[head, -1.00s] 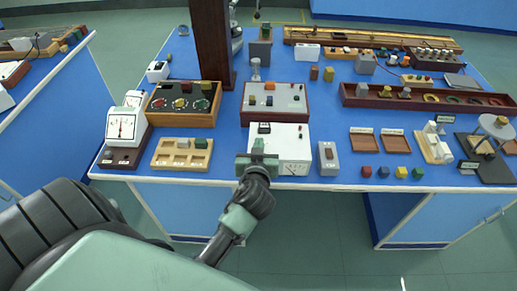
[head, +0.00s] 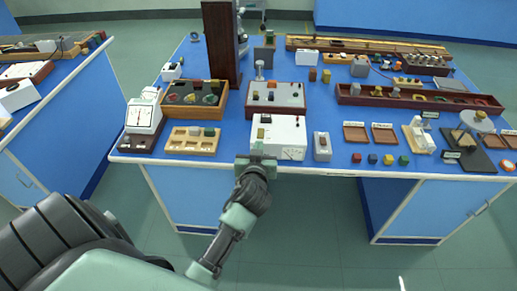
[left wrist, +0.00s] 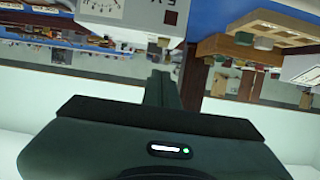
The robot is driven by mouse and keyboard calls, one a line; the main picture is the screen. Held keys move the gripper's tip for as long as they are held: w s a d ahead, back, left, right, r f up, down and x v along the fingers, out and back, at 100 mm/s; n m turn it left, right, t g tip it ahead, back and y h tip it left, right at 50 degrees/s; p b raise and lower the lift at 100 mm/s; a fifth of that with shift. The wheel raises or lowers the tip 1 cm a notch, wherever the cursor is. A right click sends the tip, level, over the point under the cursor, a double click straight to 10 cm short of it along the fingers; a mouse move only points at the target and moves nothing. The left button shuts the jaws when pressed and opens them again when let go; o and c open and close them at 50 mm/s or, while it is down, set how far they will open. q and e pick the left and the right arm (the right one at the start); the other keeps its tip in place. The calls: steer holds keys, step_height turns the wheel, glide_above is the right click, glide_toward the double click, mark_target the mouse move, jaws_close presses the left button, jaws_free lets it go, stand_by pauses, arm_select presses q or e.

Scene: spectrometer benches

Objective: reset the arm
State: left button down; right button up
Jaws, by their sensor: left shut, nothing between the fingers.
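My left gripper (head: 257,160) is in the middle of the head view, at the front edge of the blue bench (head: 340,172), just in front of a white meter box (head: 290,130). Its fingers are shut with nothing between them. In the left wrist view the closed fingers (left wrist: 162,88) stick up from the dark gripper body, and part of a white meter box (left wrist: 125,12) hangs at the top. My left arm reaches forward from the lower left. My right gripper does not show.
The bench carries a wooden tray (head: 192,140), a dark box with coloured knobs (head: 195,98), a white meter (head: 143,115), a grey switch box (head: 322,146) and small coloured cubes (head: 372,158). A tall dark column (head: 222,40) stands behind. The floor before the bench is clear.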

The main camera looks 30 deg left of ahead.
arm_select(q)
steer(key=s+d+f+m+g+h, duration=0.1)
steer(key=s+d+f+m+h, duration=0.15)
steer(key=f, duration=0.75)
steer(key=s+d+f+m+g+h, duration=0.15)
steer(key=d+f, duration=0.25)
steer(key=f, duration=0.6)
steer(key=s+d+f+m+g+h+b, duration=0.1)
steer(key=s+d+f+g, duration=0.1)
steer(key=s+f, duration=0.5)
steer(key=s+d+f+m+g+h, duration=0.1)
steer(key=s+f, duration=0.3)
steer(key=f, duration=0.4)
steer(key=s+f+g, duration=0.2)
steer(key=s+f, duration=0.3)
steer(key=s, duration=0.5)
steer(key=s+f+m+g, duration=0.1)
steer(key=s+f+g, duration=0.1)
steer(key=s+f, duration=0.4)
steer(key=s+f+m+g+h, duration=0.1)
steer(key=s+f, duration=0.4)
steer(key=s, duration=1)
steer(key=shift+s+d+f+g+b, duration=0.35)
steer(key=shift+s+f+g+b, duration=0.1)
steer(key=shift+g, duration=0.1)
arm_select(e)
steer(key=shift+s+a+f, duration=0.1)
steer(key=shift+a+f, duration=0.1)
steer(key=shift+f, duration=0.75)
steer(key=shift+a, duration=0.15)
